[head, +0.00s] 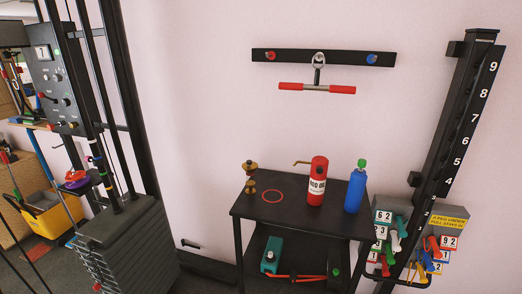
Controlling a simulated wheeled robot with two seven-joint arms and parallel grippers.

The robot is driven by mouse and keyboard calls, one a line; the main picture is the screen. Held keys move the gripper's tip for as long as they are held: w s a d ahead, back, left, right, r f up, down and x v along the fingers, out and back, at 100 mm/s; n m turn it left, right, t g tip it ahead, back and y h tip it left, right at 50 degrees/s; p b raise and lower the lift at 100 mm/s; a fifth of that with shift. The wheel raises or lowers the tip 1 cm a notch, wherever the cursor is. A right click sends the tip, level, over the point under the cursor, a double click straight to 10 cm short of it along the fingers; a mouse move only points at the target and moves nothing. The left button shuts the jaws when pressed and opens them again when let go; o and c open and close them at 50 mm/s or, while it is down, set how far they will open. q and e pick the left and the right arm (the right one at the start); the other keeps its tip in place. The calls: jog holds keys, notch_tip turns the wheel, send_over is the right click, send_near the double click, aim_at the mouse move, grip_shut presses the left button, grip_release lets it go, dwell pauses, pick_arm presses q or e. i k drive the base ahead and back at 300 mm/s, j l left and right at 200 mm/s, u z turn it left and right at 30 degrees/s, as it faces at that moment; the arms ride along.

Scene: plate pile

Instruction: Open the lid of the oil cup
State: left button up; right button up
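A small brass object that looks like the oil cup (250,187) stands at the left back of a black table (262,211). Its upper brass part (250,167) has a wider rim. At this size I cannot tell its lid from its body, or whether the lid is open or shut. A red oil can (317,184) with a white label and a thin spout pointing left stands to its right. Neither of my grippers is in view.
A thin red ring (272,196) lies on the table. A blue bottle (355,188) with a green cap stands at the right. A teal box (270,262) sits on the lower shelf. A black weight stack (128,242) is at left, a numbered post (462,130) at right.

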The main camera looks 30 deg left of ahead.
aim_at(250, 165)
jog(key=i+j+z, duration=0.1)
jog(key=j, duration=0.3)
jog(key=i+j, duration=0.2)
jog(key=j, duration=0.2)
jog(key=i+j+z, duration=0.15)
jog(key=j, duration=0.25)
jog(key=i+j+z, duration=0.1)
jog(key=j, duration=0.3)
jog(key=i+j+z, duration=0.1)
jog(key=j, duration=0.3)
